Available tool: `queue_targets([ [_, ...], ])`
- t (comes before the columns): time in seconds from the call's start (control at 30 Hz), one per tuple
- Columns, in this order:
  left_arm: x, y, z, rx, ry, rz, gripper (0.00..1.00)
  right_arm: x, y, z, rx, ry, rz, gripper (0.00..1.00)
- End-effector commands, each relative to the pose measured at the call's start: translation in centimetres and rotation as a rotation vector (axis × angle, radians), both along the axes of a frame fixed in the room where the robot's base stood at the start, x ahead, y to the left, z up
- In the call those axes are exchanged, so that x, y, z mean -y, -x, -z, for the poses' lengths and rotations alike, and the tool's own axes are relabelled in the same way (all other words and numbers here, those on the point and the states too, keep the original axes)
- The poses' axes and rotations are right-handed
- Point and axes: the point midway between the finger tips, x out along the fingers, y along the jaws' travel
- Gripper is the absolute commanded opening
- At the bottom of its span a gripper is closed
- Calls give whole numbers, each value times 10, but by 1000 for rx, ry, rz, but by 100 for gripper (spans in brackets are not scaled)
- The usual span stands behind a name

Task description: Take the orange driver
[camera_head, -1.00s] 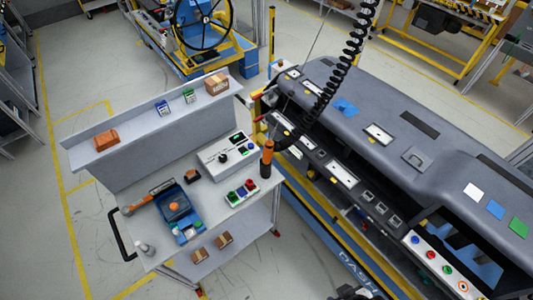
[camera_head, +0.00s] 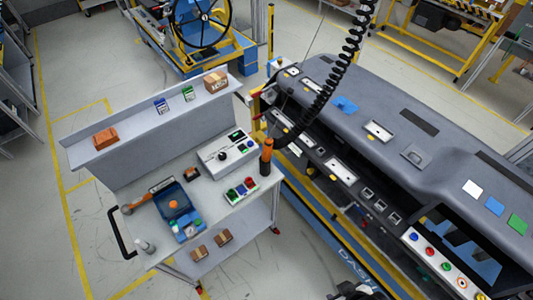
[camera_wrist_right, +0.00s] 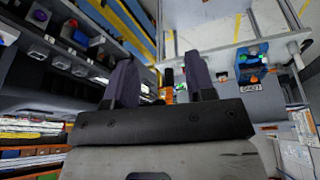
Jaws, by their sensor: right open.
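The orange driver (camera_head: 266,158) is an orange cylinder with black parts. It stands upright at the right end of the grey cart's top, near the lower end of a black coiled cable (camera_head: 325,92). In the right wrist view, an orange and black shape that looks like the driver (camera_wrist_right: 168,93) shows beyond the gap between my fingers. My right gripper (camera_wrist_right: 161,68) is open, with its two dark fingers spread apart and nothing touching between them. A dark shape at the bottom edge of the head view may be part of my right arm. My left gripper is not in view.
The cart top (camera_head: 215,187) holds a control box (camera_head: 228,150), a button box (camera_head: 241,191), a blue tray (camera_head: 178,209) and an orange-ended tool (camera_head: 145,196). A raised shelf (camera_head: 140,122) runs behind them. The grey dashboard (camera_head: 400,110) lies to the right, close to the driver.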

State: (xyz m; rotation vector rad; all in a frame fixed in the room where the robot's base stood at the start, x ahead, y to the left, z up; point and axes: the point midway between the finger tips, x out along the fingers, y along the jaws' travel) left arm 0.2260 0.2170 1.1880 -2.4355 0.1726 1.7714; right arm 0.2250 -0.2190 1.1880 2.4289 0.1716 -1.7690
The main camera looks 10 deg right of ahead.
Motion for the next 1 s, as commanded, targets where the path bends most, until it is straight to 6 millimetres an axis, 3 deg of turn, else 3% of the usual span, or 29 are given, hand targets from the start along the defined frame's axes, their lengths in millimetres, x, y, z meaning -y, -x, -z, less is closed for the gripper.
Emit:
queue_targets([
  [0.2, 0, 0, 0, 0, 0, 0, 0, -1, 0, 0, 1, -3, 2, 70],
  [0.37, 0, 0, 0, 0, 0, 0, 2, -2, 0, 0, 0, -7, 4, 70],
  [1.0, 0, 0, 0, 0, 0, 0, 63, -3, 0, 0, 1, -8, 6, 70],
])
